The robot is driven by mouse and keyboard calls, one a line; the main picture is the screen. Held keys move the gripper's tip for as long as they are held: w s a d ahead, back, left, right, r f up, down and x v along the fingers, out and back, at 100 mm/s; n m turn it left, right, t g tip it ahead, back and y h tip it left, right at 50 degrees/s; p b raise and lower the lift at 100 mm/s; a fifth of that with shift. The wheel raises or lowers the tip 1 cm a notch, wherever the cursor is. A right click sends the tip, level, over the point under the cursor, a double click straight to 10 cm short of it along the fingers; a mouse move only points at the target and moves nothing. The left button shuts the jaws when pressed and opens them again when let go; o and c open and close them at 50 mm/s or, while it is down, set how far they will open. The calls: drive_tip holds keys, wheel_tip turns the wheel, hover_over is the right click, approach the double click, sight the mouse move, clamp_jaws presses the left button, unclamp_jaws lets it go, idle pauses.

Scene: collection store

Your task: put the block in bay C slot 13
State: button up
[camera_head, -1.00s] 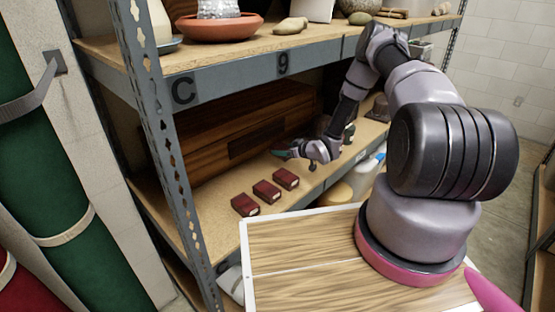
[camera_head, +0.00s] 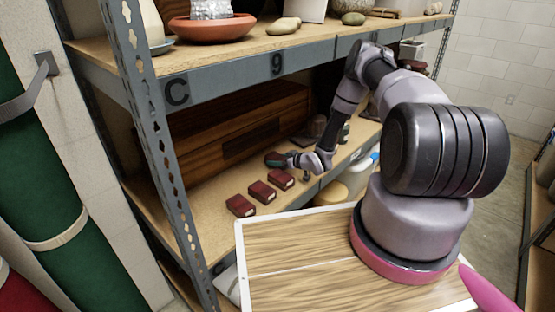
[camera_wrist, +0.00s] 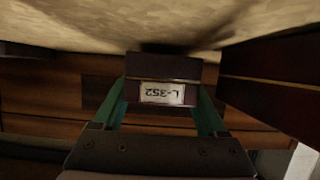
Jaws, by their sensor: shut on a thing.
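My gripper (camera_head: 278,160) is inside the lower shelf of the bay marked C. In the wrist view its green fingers (camera_wrist: 161,105) are shut on a dark red block (camera_wrist: 165,68), whose white label reads L-352 upside down. In the head view the held block (camera_head: 271,157) is partly hidden by the fingers. It is close to the shelf board (camera_wrist: 210,22); I cannot tell whether they touch. The C sign (camera_head: 177,92) and a 9 sign (camera_head: 277,64) are on the upper beam. No 13 sign is visible.
Three similar red blocks, (camera_head: 240,205), (camera_head: 262,192) and (camera_head: 281,179), stand in a row along the lower shelf's front. One block (camera_wrist: 275,85) is close beside the held one. A large wooden chest (camera_head: 215,135) fills the back. The steel upright (camera_head: 155,130) bounds the left.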

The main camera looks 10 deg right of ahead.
drive_tip(key=o, duration=1.4)
drive_tip(key=shift+r, duration=0.15)
drive_tip(key=shift+r, duration=0.35)
drive_tip(key=v, duration=1.2)
drive_tip(key=shift+r, duration=0.2)
